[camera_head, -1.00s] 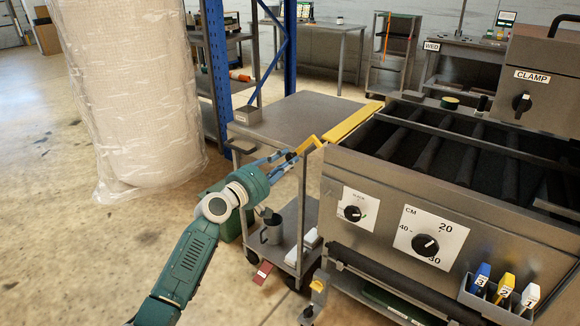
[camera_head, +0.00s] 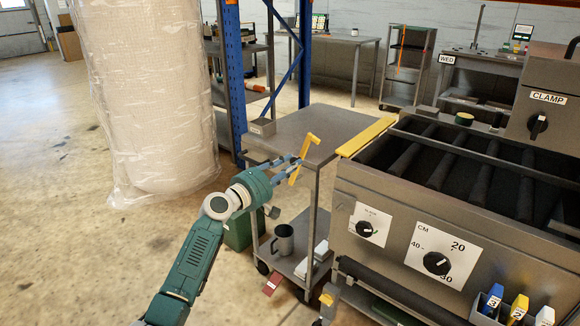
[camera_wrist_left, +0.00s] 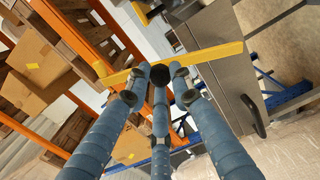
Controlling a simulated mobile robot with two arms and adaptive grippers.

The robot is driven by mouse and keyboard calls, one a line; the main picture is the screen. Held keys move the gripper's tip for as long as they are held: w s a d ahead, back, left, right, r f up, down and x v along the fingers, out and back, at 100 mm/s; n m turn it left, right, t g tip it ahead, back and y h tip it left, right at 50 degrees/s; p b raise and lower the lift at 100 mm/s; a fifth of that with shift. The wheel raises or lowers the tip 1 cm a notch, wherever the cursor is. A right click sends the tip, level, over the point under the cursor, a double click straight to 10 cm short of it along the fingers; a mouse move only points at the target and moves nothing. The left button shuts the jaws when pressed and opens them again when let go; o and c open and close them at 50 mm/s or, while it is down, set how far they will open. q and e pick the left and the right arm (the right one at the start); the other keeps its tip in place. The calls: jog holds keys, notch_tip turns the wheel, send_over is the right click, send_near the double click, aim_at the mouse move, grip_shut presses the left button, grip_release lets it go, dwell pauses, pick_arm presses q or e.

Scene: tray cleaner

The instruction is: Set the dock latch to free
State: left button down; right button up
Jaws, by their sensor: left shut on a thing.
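The lever's pivot is not clear. The yellow strip (camera_head: 366,137) on the tray cleaner's edge lies apart from the lever. My right gripper is not in view.
A steel cart (camera_head: 340,128) stands against the tray cleaner (camera_head: 385,192), with a mug (camera_head: 284,240) on its lower shelf. A wrapped white roll (camera_head: 150,100) and a blue rack post (camera_head: 232,80) stand to the left. The floor at left is clear.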

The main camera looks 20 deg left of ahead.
pick_arm(q)
jog(key=shift+a+r, duration=0.15)
jog(key=c, duration=1.5)
grip_release()
jog(key=v, duration=1.2)
